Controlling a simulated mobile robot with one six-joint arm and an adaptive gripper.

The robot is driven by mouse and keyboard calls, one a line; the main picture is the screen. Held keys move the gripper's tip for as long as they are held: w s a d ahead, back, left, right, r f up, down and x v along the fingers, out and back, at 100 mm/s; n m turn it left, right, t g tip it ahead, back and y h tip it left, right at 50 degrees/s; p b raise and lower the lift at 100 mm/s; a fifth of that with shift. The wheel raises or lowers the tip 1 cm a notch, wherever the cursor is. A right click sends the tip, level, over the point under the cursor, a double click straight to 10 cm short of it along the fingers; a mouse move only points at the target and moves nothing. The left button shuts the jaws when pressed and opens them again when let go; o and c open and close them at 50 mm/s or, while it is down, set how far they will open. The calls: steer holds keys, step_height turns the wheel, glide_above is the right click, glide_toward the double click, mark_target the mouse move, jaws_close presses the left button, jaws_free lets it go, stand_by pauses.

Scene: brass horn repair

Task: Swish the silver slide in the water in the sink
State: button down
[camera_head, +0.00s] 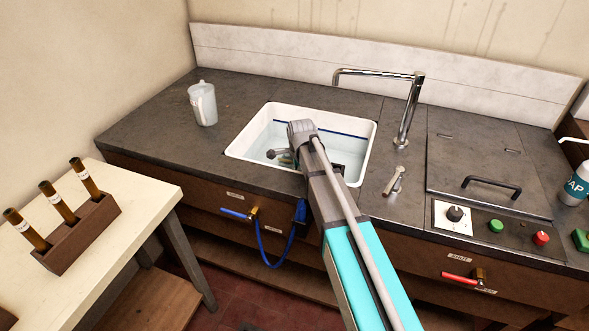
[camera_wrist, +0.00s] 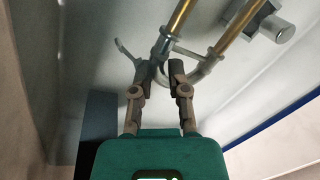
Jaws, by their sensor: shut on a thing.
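The white sink (camera_head: 360,130) is set in the dark counter and holds clear, pale water (camera_head: 268,134). In the wrist view, the slide (camera_wrist: 203,75) has a silver curved end and brace with two brass-coloured tubes running away toward the top. My gripper (camera_wrist: 158,68) is shut on the slide near its silver curved end. The sink's pale wall and blue line lie close around it. In the head view, my arm reaches over the sink's front edge and hides most of the slide. How deep the slide sits in the water is hard to tell.
A chrome faucet (camera_head: 410,110) stands at the sink's back right, with a small lever (camera_head: 395,180) in front. A pitcher (camera_head: 203,103) stands on the left counter. A hatch (camera_head: 480,165) and control knobs lie right. A rack of brown tubes (camera_head: 78,235) sits on the side table.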

steer(key=shift+s+d, duration=0.2)
steer(key=shift+d, duration=0.35)
steer(key=shift+w+a, duration=0.15)
steer(key=shift+a, duration=0.15)
stand_by(0.3)
steer(key=shift+w+a, duration=0.2)
steer(key=shift+a, duration=0.3)
steer(key=shift+w+a, duration=0.15)
steer(key=shift+a, duration=0.35)
steer(key=shift+a, duration=0.1)
stand_by(0.4)
steer(key=shift+s+d, duration=0.2)
steer(key=shift+d, duration=0.4)
steer(key=shift+s+d, duration=0.2)
steer(key=shift+d, duration=0.35)
steer(key=shift+s+d, duration=0.1)
steer(key=shift+d, duration=0.15)
steer(key=shift+a, duration=0.35)
steer(key=shift+w+a, duration=0.25)
steer(key=shift+a, duration=0.25)
steer(key=shift+w+a, duration=0.25)
steer(key=shift+a, duration=0.25)
